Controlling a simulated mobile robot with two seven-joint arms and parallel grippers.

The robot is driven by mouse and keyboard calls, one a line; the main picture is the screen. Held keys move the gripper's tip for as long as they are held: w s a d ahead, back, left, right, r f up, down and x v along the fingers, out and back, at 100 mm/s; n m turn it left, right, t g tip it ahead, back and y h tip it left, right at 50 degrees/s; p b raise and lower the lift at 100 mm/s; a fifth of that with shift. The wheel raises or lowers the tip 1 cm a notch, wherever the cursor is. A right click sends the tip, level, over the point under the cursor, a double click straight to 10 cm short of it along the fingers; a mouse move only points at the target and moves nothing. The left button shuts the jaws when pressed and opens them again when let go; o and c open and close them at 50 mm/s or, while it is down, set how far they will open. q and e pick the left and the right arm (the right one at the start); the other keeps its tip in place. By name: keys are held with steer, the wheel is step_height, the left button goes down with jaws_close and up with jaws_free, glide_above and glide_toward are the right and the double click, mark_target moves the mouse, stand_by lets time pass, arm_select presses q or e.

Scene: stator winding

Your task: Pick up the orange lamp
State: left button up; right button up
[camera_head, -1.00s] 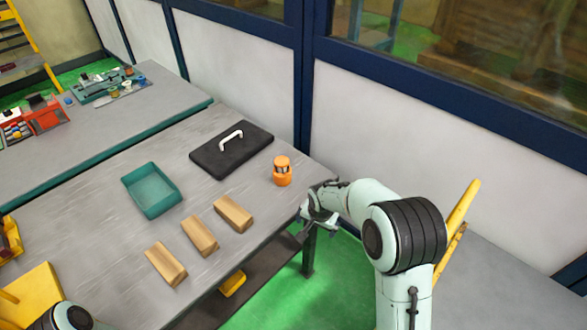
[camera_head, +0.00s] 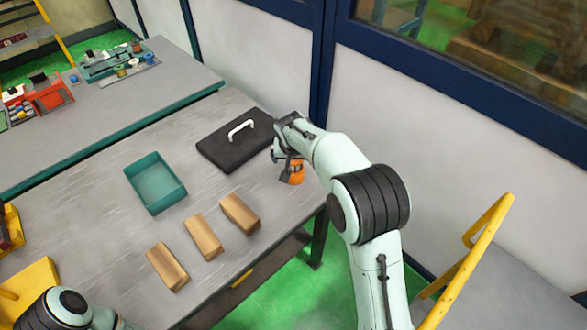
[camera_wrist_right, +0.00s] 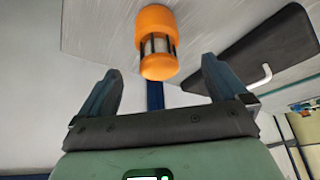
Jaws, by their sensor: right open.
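The orange lamp (camera_head: 296,178) stands near the right end of the grey table (camera_head: 110,220), partly hidden behind my right gripper in the head view. In the right wrist view the lamp (camera_wrist_right: 158,42) shows whole, with an orange top and base and a dark-barred clear middle. My right gripper (camera_head: 284,166) is open and empty; in the right wrist view its fingers (camera_wrist_right: 160,82) stand apart, with the lamp beyond the tips and roughly between them. I cannot tell whether they touch. My left arm shows at the bottom left, but its gripper is out of view.
A black board with a white handle (camera_head: 222,150) lies close to the lamp on the left. A teal tray (camera_head: 155,208) and three wooden blocks (camera_head: 203,236) sit on the table. A wall (camera_head: 400,130) rises behind the table. A yellow rail (camera_head: 470,260) stands at the right.

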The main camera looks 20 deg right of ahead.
mark_target(294, 167)
steer(key=shift+x, duration=1.1)
steer(key=x, duration=0.3)
steer(key=p+x, duration=0.1)
steer(key=shift+s+f, duration=0.15)
steer(key=shift+f, duration=0.3)
steer(key=shift+d+f, duration=0.1)
steer(key=shift+f, duration=0.3)
steer(key=shift+c, duration=0.3)
steer(key=c, duration=1.2)
steer(key=shift+r, duration=0.15)
